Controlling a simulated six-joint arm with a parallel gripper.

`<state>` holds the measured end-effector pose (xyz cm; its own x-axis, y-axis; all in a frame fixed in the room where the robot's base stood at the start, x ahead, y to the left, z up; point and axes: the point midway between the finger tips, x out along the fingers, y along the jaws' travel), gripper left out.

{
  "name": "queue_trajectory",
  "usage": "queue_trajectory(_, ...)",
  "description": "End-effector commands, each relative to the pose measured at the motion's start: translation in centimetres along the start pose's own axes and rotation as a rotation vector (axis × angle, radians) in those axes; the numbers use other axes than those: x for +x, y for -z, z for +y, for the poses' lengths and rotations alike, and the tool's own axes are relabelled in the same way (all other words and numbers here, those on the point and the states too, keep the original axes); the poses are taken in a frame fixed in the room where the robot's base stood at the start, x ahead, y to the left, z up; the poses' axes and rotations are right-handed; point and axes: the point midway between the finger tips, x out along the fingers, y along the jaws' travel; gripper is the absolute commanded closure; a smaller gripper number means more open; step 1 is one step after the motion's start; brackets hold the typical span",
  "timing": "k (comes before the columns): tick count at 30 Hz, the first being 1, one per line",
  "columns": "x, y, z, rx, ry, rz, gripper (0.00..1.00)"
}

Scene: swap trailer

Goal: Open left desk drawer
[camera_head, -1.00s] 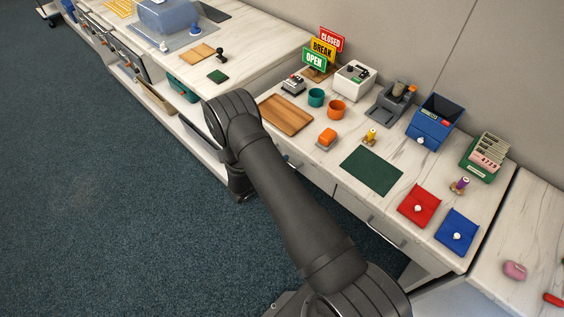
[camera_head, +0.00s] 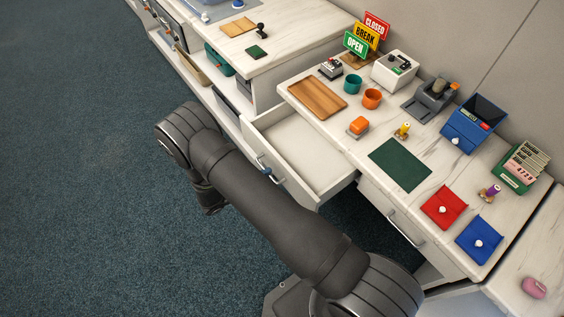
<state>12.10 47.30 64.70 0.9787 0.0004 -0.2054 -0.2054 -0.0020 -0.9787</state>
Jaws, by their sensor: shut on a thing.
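The left desk drawer (camera_head: 304,152) is pulled well out from under the white marble-look desk top. Its inside is pale and looks empty. Its metal handle (camera_head: 262,162) is on the front panel. My gripper (camera_head: 268,172) is at this handle and shut on it. Only a small bluish tip shows there; my dark arm hides the rest of the gripper. The right desk drawer (camera_head: 390,215) is closed, with its own metal handle (camera_head: 405,228).
Open carpet (camera_head: 80,190) lies to the left.

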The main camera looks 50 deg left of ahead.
Motion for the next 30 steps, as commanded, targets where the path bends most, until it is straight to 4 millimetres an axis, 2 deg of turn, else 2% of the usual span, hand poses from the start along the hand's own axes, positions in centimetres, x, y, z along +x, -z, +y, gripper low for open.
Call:
queue_trajectory(3,-2.4,-0.1,0.5,0.000,0.000,-0.004,1.00)
queue_trajectory(9,-4.5,-0.1,0.9,0.000,0.001,-0.002,1.00)
queue_trajectory(23,-5.1,-0.1,1.0,0.001,0.001,0.000,1.00)
queue_trajectory(24,-5.1,-0.1,1.0,0.001,0.001,0.000,0.83)
queue_trajectory(26,-5.1,-0.1,1.0,0.001,0.001,0.000,0.72)
queue_trajectory(27,-5.1,-0.1,1.0,0.001,0.001,0.000,0.68)
queue_trajectory(30,-5.1,-0.1,1.0,0.000,0.000,0.000,0.68)
